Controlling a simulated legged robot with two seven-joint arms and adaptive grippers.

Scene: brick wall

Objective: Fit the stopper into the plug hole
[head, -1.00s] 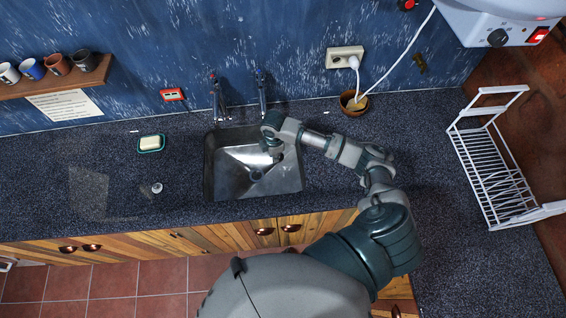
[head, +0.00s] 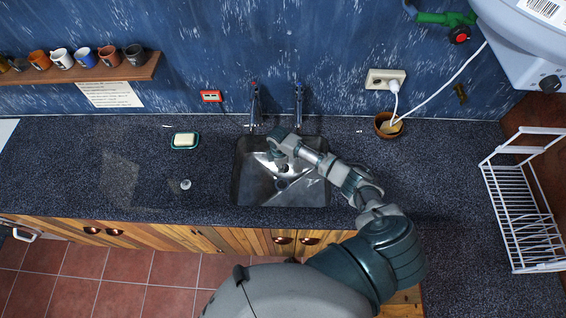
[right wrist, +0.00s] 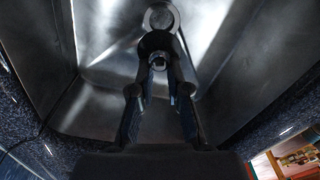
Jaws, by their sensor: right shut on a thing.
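The sink's plug hole (head: 283,182) is in the basin floor, and in the right wrist view it shows as a grey disc (right wrist: 160,17) beyond the fingertips. My right gripper (head: 280,158) points down into the basin, close to the hole. In the right wrist view its two fingers (right wrist: 160,75) are shut on the stopper (right wrist: 157,42), a dark round piece with a small metal part between the tips. The stopper appears apart from the hole; the exact gap cannot be told. My left gripper is not in view.
The steel sink (head: 246,185) has two taps (head: 254,105) behind it. A soap dish (head: 185,140) and a small round pale thing (head: 186,184) lie on the counter to the left. A bowl (head: 388,125) and a white rack (head: 520,205) stand right.

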